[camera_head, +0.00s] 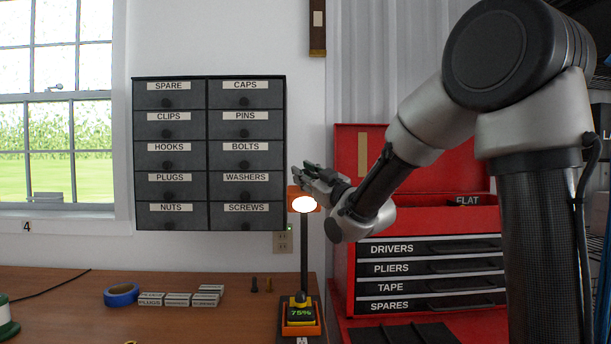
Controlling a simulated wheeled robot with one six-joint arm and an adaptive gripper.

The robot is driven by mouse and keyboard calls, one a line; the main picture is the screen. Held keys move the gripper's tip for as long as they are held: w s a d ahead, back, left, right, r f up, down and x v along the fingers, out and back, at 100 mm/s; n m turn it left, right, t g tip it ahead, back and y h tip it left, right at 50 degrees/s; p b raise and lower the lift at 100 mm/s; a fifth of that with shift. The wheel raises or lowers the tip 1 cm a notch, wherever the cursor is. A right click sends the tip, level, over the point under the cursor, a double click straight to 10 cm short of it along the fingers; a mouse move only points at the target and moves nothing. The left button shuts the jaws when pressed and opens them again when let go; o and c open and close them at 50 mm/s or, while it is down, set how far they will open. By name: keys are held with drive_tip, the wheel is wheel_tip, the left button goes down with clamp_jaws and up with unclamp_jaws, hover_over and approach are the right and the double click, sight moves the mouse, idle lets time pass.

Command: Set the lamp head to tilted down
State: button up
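My gripper (303,174) is at the top of the lamp head, pointing left. Its fingers appear spread, and I see nothing between them. Whether they touch the head cannot be told from this view.
A labelled drawer cabinet (209,152) hangs on the wall to the left. A red tool chest (430,250) stands behind my arm at right. Blue tape (121,294) and several small labelled boxes (178,299) lie on the bench (60,310). An outlet (283,242) is behind the lamp.

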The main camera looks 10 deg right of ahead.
drive_tip(key=o, duration=0.4)
drive_tip(key=shift+f, duration=0.15)
drive_tip(key=v, duration=0.7)
drive_tip(key=shift+s+d, duration=0.1)
drive_tip(key=shift+s, duration=0.1)
